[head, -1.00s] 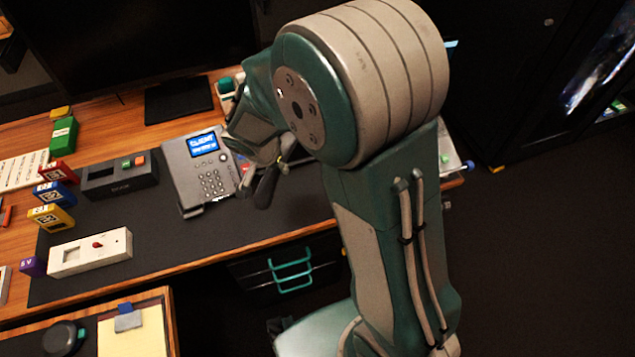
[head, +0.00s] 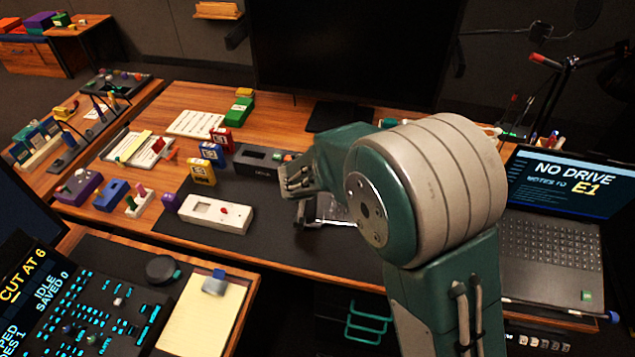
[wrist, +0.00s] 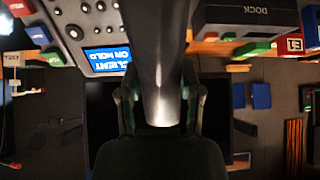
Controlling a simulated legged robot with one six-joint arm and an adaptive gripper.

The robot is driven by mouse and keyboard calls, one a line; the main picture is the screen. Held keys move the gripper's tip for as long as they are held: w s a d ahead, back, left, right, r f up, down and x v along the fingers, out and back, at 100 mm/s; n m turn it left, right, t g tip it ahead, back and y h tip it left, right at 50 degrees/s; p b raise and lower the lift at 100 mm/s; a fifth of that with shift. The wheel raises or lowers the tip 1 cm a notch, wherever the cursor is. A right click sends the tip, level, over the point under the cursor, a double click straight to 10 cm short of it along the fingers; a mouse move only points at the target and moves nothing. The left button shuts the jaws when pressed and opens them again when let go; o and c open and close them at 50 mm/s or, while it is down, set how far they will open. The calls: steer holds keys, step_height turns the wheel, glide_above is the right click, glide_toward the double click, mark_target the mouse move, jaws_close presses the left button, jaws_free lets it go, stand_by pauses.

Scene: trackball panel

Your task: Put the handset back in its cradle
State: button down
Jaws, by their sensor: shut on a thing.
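My gripper (wrist: 160,105) is shut on the handset (wrist: 160,65), a long dark grey piece running up the middle of the wrist view. The desk phone (wrist: 95,30), grey with round keys and a blue screen reading "CLIENT ON HOLD", shows upside down at upper left there. The handset passes beside the phone's screen; I cannot tell whether they touch. The cradle is not clearly visible. In the head view my arm hides most of the phone, and only a small grey part (head: 327,212) shows below it. My gripper (head: 300,182) is partly visible there; its fingertips are unclear.
A black dock (head: 258,160) stands left of the phone, with a white box (head: 215,213) in front. Coloured blocks (head: 203,172) stand left of it. A monitor (head: 350,50) is behind, and a laptop (head: 560,235) is at right.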

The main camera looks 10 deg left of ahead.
steer(key=shift+f, duration=0.1)
steer(key=shift+x, duration=3.45)
steer(key=shift+w+f, duration=0.15)
steer(key=shift+w, duration=0.1)
steer(key=shift+c, duration=0.9)
jaws_free()
steer(key=v, duration=1.2)
steer(key=shift+f, duration=0.1)
